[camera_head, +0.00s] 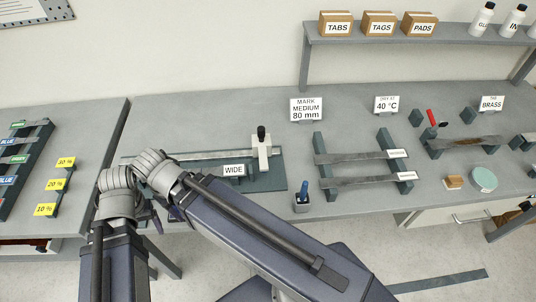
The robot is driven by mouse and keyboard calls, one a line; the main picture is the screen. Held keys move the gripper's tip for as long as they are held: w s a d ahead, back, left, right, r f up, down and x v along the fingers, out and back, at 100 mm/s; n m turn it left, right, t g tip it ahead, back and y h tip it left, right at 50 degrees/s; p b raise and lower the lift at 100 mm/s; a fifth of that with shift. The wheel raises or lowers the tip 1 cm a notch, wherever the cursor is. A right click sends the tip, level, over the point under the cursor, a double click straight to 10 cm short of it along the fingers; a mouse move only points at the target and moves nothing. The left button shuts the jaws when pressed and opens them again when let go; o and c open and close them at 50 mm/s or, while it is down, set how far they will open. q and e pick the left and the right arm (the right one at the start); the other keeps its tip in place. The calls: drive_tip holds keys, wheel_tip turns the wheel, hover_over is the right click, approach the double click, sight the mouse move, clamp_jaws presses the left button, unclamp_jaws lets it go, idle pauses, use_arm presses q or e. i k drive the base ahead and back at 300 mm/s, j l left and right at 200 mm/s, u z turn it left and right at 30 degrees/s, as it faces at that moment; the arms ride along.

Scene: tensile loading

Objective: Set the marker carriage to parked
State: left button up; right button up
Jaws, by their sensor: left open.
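The marker carriage (262,152) is a pale block with a black knob on top. It sits toward the right end of a long metal rail (205,154) on a dark base plate, behind a sign reading WIDE (234,170). My left gripper (162,216) shows only as small dark fingers near the table's front edge, partly hidden by my arm links. It is open, apart from the carriage, and to its front left. The rail's left part is partly covered by my arm. My right gripper is not in view.
A pen holder (302,201) stands right of the rail. Two grey strips (365,157) lie across dark supports farther right. A side table at left holds a dark rack (22,160) and yellow percent tags. A shelf (420,32) with boxes and bottles is at the back.

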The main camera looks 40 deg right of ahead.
sight(262, 145)
drive_tip(key=z, duration=1.25)
